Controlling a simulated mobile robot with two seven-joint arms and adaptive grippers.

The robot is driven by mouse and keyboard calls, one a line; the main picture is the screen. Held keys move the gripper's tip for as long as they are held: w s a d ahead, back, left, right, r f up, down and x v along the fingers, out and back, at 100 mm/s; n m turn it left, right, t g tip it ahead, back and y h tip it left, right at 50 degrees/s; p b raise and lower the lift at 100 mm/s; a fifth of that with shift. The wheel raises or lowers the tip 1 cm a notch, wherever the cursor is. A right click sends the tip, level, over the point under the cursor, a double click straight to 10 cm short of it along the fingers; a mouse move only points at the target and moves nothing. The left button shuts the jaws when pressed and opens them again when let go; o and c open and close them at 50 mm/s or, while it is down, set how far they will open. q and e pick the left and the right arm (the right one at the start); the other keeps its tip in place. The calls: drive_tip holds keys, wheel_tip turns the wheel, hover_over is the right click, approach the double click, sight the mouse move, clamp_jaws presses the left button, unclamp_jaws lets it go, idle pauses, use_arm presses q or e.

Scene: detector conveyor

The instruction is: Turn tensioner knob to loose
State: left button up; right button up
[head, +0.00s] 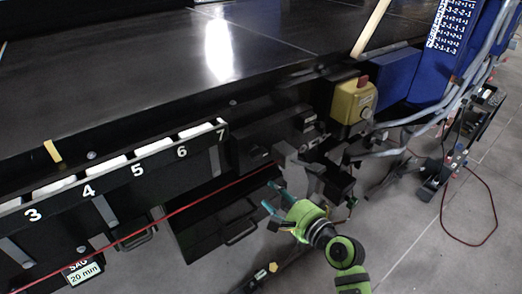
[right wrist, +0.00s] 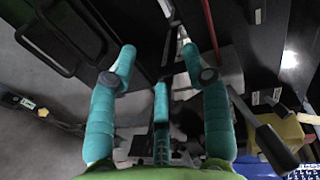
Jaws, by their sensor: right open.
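My right gripper (head: 270,197) is open and empty, in front of a grey angled bracket (head: 293,172) under the conveyor's edge. In the right wrist view its teal fingers (right wrist: 160,58) stand wide apart with nothing between their tips. Black and grey fittings lie beyond them. A black-ended lever (right wrist: 273,145) shows to the right of the fingers, apart from them. I cannot tell for certain which of these dark parts is the tensioner knob, or its setting. My left gripper is not in view.
A yellow box (head: 350,104) with a red button is above and right of the gripper. A red cord (head: 190,205) runs along the conveyor (head: 130,85) front, below numbered slots. Grey hoses and a cart (head: 435,180) stand right. Floor (head: 400,250) is open at lower right.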

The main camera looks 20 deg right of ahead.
sight(261, 157)
drive_tip(key=shift+m+t+y, duration=0.4)
drive_tip(key=shift+t+y, duration=0.1)
drive_tip(key=shift+t, duration=0.4)
drive_tip(key=r, duration=0.3)
drive_tip(key=w+r+p, duration=0.1)
drive_tip(key=r, duration=0.5)
drive_tip(key=shift+w+a+r, duration=0.1)
drive_tip(key=shift+w+a, duration=0.05)
drive_tip(key=shift+a, duration=0.15)
drive_tip(key=p+x, duration=0.1)
drive_tip(key=x, duration=0.2)
drive_tip(key=shift+w+a, duration=0.3)
drive_tip(key=shift+w, duration=0.05)
drive_tip(key=shift+w+a+f, duration=0.15)
drive_tip(key=shift+w+f, duration=0.05)
drive_tip(key=shift+w, duration=0.2)
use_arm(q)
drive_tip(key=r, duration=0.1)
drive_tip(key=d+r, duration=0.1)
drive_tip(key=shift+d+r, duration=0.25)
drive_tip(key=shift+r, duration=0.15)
use_arm(e)
clamp_jaws()
